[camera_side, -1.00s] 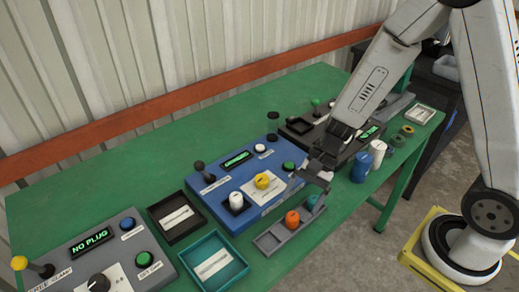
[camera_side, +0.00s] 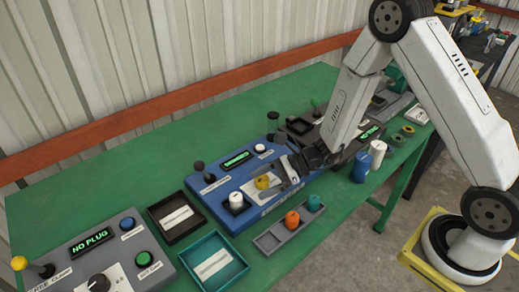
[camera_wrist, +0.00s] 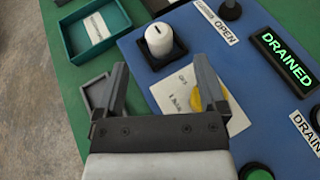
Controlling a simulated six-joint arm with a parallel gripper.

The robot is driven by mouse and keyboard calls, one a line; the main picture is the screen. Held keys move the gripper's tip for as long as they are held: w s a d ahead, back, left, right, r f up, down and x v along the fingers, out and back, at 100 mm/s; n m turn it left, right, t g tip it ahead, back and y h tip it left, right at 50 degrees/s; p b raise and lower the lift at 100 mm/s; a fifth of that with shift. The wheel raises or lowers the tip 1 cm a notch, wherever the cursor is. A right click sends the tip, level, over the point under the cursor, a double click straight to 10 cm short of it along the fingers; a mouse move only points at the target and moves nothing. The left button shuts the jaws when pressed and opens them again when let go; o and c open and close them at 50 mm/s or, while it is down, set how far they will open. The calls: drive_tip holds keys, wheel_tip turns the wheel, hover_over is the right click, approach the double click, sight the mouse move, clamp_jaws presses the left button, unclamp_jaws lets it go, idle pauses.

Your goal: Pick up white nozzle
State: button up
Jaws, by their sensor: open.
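The white nozzle (camera_side: 236,199) stands upright in a black square holder on the blue panel (camera_side: 215,208). In the wrist view the white nozzle (camera_wrist: 159,39) is near the top centre, beyond my fingertips. My gripper (camera_side: 284,171) is over the right part of the blue panel, to the right of the nozzle and apart from it. In the wrist view my gripper (camera_wrist: 161,72) is open and empty.
A grey tray (camera_side: 267,242) in front holds an orange nozzle (camera_side: 292,219) and a teal nozzle (camera_side: 314,203). A dark knob lever (camera_side: 199,167) stands behind the nozzle. A teal tray (camera_side: 240,266) and a black tray (camera_side: 160,212) lie left. The green bench is clear at back left.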

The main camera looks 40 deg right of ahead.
sight(236, 195)
drive_tip(key=shift+x, duration=1.3)
drive_tip(key=shift+x, duration=2.6)
drive_tip(key=shift+s+f, duration=0.1)
clamp_jaws()
